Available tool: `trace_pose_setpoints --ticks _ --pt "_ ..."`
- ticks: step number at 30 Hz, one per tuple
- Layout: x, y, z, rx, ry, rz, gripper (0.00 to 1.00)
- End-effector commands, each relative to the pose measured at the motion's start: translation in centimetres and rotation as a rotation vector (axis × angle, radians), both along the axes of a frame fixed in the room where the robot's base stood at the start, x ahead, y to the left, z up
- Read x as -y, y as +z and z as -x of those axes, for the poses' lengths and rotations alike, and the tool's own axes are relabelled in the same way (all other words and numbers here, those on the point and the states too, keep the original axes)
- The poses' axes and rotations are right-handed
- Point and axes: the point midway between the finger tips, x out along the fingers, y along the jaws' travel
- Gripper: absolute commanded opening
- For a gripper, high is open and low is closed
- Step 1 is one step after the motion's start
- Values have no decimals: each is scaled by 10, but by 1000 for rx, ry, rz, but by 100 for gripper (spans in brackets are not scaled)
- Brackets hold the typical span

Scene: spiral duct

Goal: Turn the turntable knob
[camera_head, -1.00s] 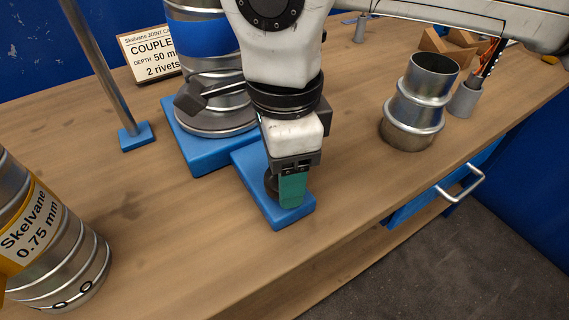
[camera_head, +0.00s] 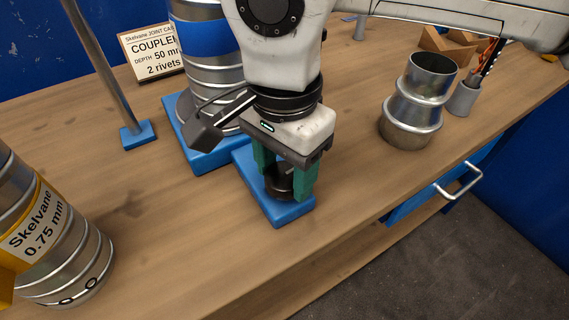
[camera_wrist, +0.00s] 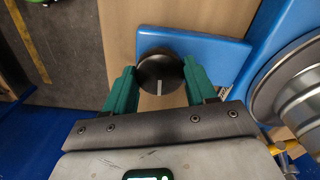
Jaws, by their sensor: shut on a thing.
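The black turntable knob (camera_head: 280,184) stands on a small blue base plate (camera_head: 283,213) in front of the turntable. In the wrist view the knob (camera_wrist: 160,74) is round, with a white mark line pointing toward my gripper. My gripper (camera_head: 285,180) is shut on the knob, with one green finger on each side of it, also in the wrist view (camera_wrist: 159,82). The turntable's blue base (camera_head: 212,160) bears a ribbed metal duct (camera_head: 215,70) with a blue band. My wrist hides part of the duct.
A metal coupler (camera_head: 415,105) and a grey holder with tools (camera_head: 463,98) stand to the right. A labelled duct (camera_head: 60,245) is at lower left. A post on a blue foot (camera_head: 138,135) and a sign (camera_head: 150,52) stand behind. The bench front is clear.

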Motion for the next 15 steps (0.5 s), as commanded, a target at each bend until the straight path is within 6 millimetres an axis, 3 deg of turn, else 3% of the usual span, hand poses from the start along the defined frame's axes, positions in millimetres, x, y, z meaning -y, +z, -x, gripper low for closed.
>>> trace_pose_setpoints --ticks 12,13,15 --pt "0 1 -1 2 5 -3 26" --pt "0 1 -1 2 5 -3 58" --pt "0 1 -1 2 5 -3 65"
